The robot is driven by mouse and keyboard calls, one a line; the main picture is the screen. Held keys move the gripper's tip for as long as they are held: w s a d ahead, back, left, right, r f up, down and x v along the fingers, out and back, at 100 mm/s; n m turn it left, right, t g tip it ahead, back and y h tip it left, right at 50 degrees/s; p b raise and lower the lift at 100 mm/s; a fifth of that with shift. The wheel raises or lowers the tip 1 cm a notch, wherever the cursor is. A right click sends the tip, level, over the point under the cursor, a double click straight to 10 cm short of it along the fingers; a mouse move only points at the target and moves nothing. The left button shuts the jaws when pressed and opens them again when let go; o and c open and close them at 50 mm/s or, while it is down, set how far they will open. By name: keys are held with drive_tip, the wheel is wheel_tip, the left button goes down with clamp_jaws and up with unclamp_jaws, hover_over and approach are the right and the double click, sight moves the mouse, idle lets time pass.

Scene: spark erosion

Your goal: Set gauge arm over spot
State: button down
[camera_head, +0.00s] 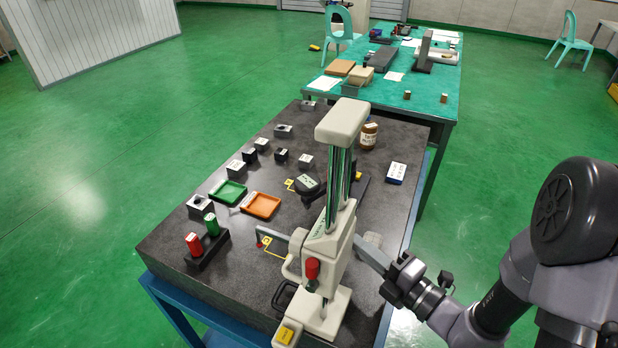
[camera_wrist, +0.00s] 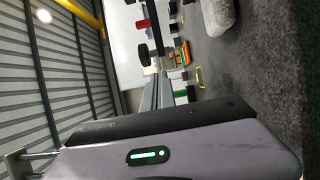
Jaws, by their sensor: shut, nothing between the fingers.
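The tall cream height gauge (camera_head: 328,240) stands upright on the dark granite table (camera_head: 160,250). Its grey gauge arm (camera_head: 272,235) reaches left from the column and ends in a small red tip. A yellow-outlined spot (camera_head: 274,254) is marked on the granite just beside and below that tip; I cannot tell whether the tip is exactly over it. My gripper (camera_head: 392,284) is shut and empty at that bar's right end; contact is unclear.
A green tray (camera_head: 229,193), an orange tray (camera_head: 261,205), a rack (camera_head: 207,250) with red and green cylinders and several metal blocks stand left of the gauge. A brown jar (camera_head: 368,135) and a blue-white box (camera_head: 396,172) stand behind. A teal table (camera_head: 425,95) adjoins behind.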

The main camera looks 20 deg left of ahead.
sight(307, 201)
drive_tip(key=shift+w+a+f, duration=0.25)
drive_tip(key=shift+w+a, duration=0.05)
drive_tip(key=shift+a, duration=0.1)
drive_tip(key=shift+s+d+r, duration=0.2)
drive_tip(key=shift+s+d, duration=0.15)
drive_tip(key=shift+d, duration=0.25)
drive_tip(key=b+x, duration=0.3)
drive_tip(key=x, duration=1)
drive_tip(key=shift+w+a+f, duration=0.15)
drive_tip(key=shift+a, duration=0.15)
drive_tip(key=shift+w+a, duration=0.15)
drive_tip(key=shift+a, duration=0.1)
drive_tip(key=shift+a, duration=0.1)
